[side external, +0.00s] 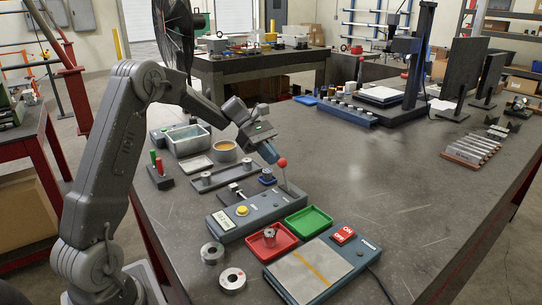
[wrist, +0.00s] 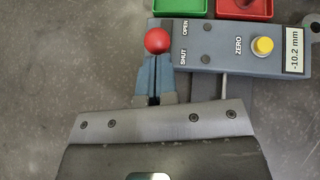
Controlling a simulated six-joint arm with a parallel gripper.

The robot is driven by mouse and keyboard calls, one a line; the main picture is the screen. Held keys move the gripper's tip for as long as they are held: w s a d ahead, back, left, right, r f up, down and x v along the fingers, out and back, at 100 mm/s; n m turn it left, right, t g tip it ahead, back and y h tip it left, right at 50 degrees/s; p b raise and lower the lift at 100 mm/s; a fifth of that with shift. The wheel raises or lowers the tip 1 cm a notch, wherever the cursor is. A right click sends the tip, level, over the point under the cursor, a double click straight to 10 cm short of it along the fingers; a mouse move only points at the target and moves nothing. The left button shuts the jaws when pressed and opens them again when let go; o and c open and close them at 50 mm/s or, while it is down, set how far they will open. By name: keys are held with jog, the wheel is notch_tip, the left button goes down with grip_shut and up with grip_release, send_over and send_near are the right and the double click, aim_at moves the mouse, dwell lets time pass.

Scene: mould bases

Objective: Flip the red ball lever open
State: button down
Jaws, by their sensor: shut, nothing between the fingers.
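The red ball (side external: 282,162) tops a thin lever that rises nearly upright from the right end of a grey-blue control box (side external: 245,215). In the wrist view the ball (wrist: 158,41) shows beside the box end marked OPEN and SHUT (wrist: 193,45). My gripper (side external: 271,153) is shut and empty, its blue fingers pointing down just left of the ball in the side view. In the wrist view the fingers (wrist: 154,80) lie right below the ball, which covers part of their tips. I cannot tell whether they touch it.
The box carries a yellow ZERO button (wrist: 262,46) and a display (wrist: 295,52) reading -10.2 mm. A green tray (side external: 308,221) and a red tray (side external: 271,243) stand close in front of it. The table right of the lever is clear.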

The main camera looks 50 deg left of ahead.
dwell(0.3)
jog(key=d+y, duration=0.1)
jog(key=d+r+y, duration=0.1)
jog(key=y, duration=0.1)
jog(key=d+r+y, duration=0.1)
jog(key=d, duration=0.1)
jog(key=shift+d+r+y, duration=0.1)
jog(key=shift+r+y, duration=0.05)
jog(key=shift+y, duration=0.25)
jog(key=shift+d+r+m+y, duration=0.1)
jog(key=shift+d+m+y, duration=0.2)
jog(key=shift+d+y, duration=1.45)
jog(key=shift+d+h, duration=0.25)
notch_tip(320, 180, up, 12)
send_over(281, 161)
jog(key=s+a, duration=0.1)
jog(key=s, duration=0.1)
jog(key=shift+a, duration=0.15)
